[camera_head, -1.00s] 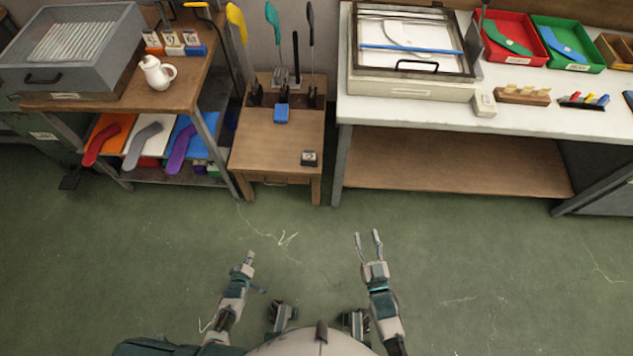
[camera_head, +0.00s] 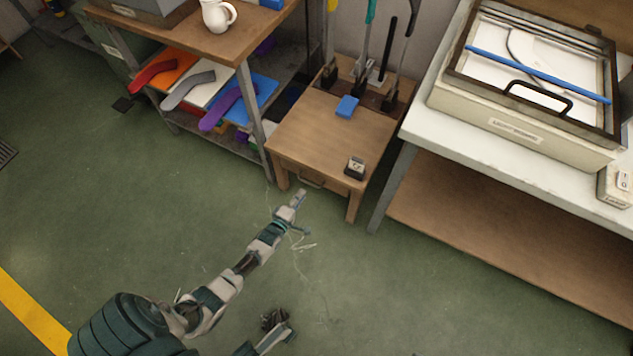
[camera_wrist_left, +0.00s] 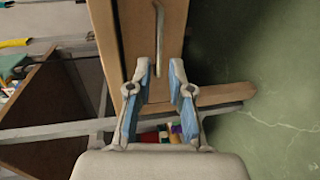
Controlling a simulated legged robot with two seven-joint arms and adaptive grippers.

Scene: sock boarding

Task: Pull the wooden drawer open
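The wooden drawer (camera_head: 290,171) is in the front of a small wooden stand, under its top, and looks shut. Its dark bar handle (camera_head: 312,181) is on the drawer front. My left gripper (camera_head: 299,196) is just in front of the drawer, close to the handle and a little below it in the picture. In the left wrist view the gripper (camera_wrist_left: 161,72) has its two fingers apart with nothing between them. The handle (camera_wrist_left: 159,40) shows just beyond the fingertips, apart from them.
A blue block (camera_head: 347,106) and a small dark box (camera_head: 355,167) sit on the stand's top. A shelf with coloured sock shapes (camera_head: 228,105) stands left. A white table (camera_head: 425,130) with a framed case stands right. The green floor in front is clear.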

